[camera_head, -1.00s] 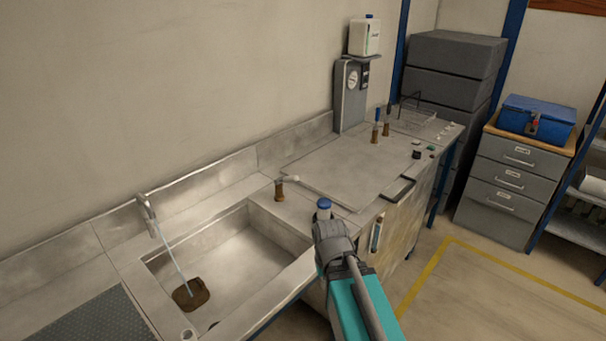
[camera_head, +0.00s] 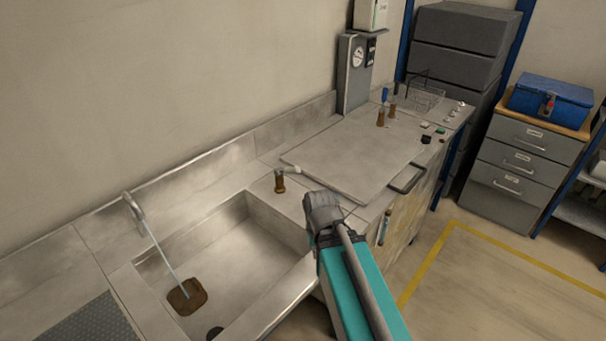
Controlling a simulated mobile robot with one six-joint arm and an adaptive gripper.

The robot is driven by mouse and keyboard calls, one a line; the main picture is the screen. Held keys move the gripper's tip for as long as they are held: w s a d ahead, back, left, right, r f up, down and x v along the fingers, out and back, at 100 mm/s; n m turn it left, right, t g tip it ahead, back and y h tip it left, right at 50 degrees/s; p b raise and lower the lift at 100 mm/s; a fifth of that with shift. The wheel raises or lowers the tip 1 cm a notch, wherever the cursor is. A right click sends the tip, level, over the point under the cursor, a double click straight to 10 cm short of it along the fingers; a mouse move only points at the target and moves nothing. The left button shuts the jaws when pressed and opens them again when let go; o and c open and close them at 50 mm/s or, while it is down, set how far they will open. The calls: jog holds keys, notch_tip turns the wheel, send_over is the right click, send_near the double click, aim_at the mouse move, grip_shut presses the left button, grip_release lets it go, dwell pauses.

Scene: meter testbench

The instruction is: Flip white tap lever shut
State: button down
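A brass tap body (camera_head: 280,183) stands on the steel bench just right of the sink. Its white lever (camera_head: 291,169) points to the right, lying roughly level. My gripper (camera_head: 321,205) is at the bench's front edge, to the right of and nearer than the tap, with a visible gap between them in the picture. It is seen from behind, and its fingertips are hidden, so its opening does not show. No held object is visible.
A curved spout (camera_head: 133,205) runs water into the sink (camera_head: 235,262) onto a brown block (camera_head: 187,296). Taps with blue levers (camera_head: 385,96) stand farther back. A flat steel plate (camera_head: 350,160) covers the bench right of the tap. A handle (camera_head: 407,180) juts from the front.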

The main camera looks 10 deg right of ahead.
jog(key=shift+w, duration=0.1)
jog(key=w+m+y, duration=0.1)
jog(key=w+m+t+y+b, duration=0.1)
jog(key=w+m, duration=0.1)
jog(key=w+a+m+y, duration=0.1)
jog(key=w, duration=0.1)
jog(key=shift+w+a+f, duration=0.1)
jog(key=shift+w+f, duration=0.05)
jog(key=shift+f, duration=0.2)
jog(key=w+r+m+t+y+b, duration=0.1)
jog(key=w+m+t+y+b, duration=0.15)
jog(key=w+m, duration=0.35)
jog(key=m+t+y+b, duration=0.2)
jog(key=m+t+y, duration=0.4)
jog(key=m, duration=0.7)
send_near(288, 171)
jog(key=s+d+t+h, duration=0.1)
jog(key=s+d+h, duration=0.1)
jog(key=d, duration=0.2)
jog(key=shift+s+a+f+y, duration=0.1)
jog(key=shift+s+f+y, duration=0.15)
jog(key=shift+f, duration=0.15)
jog(key=shift+w+a+f, duration=0.1)
jog(key=shift+w+a, duration=0.05)
jog(key=b+x, duration=0.2)
jog(key=x, duration=0.7)
jog(key=shift+w+a+b, duration=0.2)
jog(key=shift+w+b, duration=0.1)
jog(key=shift+b, duration=0.1)
jog(key=shift+f, duration=0.1)
